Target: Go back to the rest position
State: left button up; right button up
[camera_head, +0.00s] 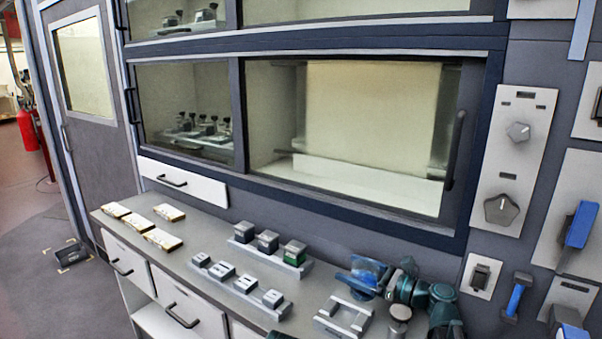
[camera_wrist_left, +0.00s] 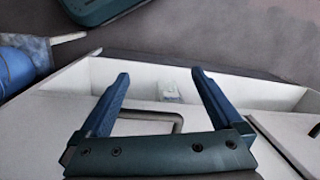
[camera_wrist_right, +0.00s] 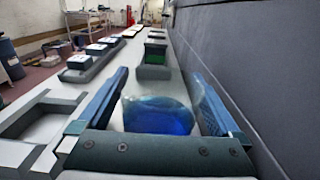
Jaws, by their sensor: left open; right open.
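My right gripper (camera_head: 362,278) is low over the right part of the grey counter, its arm coming in from the right. In the right wrist view my right gripper (camera_wrist_right: 160,76) is open. A round, glossy blue piece (camera_wrist_right: 158,116) shows between its fingers; I cannot tell whether they touch it. In the left wrist view my left gripper (camera_wrist_left: 158,76) is open and empty, pointing toward a white drawer front with a dark handle (camera_wrist_left: 178,122). A small pale item (camera_wrist_left: 171,91) lies beyond the fingers. I cannot make out the left gripper in the head view.
The grey counter (camera_head: 195,250) bears several pale tiles (camera_head: 160,239), a row of grey blocks (camera_head: 245,283) and a rack with a green block (camera_head: 294,252). A grey fixture (camera_head: 343,318) stands beside my right gripper. A glass-fronted cabinet (camera_head: 370,140) and wall knobs (camera_head: 502,209) are behind.

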aim_at(377, 277)
jog(key=v, duration=1.1)
jog(key=shift+s+d+r, duration=0.1)
jog(key=shift+s+d, duration=0.1)
jog(key=shift+d, duration=0.05)
jog(key=x, duration=1.2)
jog(key=shift+f, duration=0.2)
notch_tip(377, 277, up, 18)
jog(key=p, duration=1.8)
jog(key=shift+s, duration=0.2)
jog(key=shift+s+a+r, duration=0.1)
